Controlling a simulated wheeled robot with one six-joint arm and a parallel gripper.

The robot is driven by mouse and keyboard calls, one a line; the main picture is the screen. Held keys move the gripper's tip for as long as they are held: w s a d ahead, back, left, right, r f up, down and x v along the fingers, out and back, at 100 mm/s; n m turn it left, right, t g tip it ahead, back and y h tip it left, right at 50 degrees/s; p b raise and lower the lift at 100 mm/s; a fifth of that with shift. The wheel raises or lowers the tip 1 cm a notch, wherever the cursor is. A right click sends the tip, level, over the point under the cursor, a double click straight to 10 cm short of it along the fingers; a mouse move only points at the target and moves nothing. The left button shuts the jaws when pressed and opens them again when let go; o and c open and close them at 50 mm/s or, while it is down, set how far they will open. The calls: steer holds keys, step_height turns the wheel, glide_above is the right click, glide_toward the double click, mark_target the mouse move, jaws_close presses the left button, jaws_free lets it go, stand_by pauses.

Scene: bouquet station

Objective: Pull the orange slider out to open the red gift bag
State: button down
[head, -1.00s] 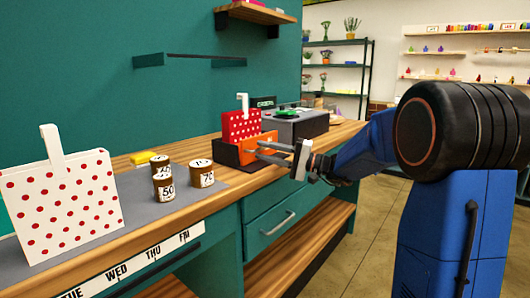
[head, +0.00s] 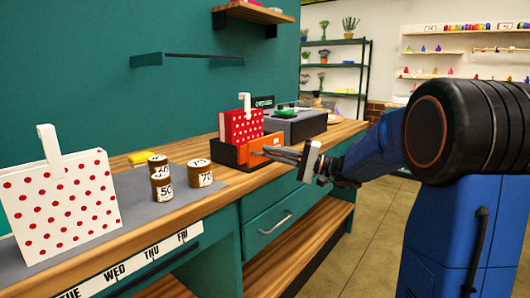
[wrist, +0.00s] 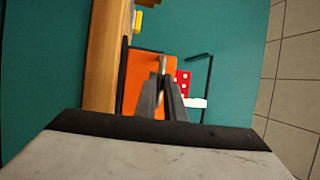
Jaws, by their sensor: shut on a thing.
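The red gift bag with white dots (head: 243,124) stands upright in a dark holder on the counter, with a white handle strip on top. The orange slider (head: 258,158) is a flat panel at the front of that holder. It shows as an orange sheet in the wrist view (wrist: 141,72), with part of the red bag (wrist: 182,78) to its right. My gripper (head: 268,151) reaches in from the right and is shut on the slider. In the wrist view its fingers (wrist: 163,84) are close together over the slider; the exact contact is hidden.
A white bag with red dots (head: 62,200) stands at the left front of the counter. Several dark round pots (head: 161,188) with number labels stand between the bags. A grey box (head: 300,126) is behind the holder. A teal drawer (head: 268,220) is below.

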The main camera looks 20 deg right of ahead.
steer(key=shift+s+d, duration=0.2)
steer(key=shift+s, duration=0.05)
steer(key=c, duration=1.9)
jaws_free()
steer(key=shift+o, duration=0.2)
steer(key=shift+d, duration=0.1)
steer(key=v, duration=1.7)
steer(key=shift+s+d, duration=0.1)
steer(key=shift+s, duration=0.05)
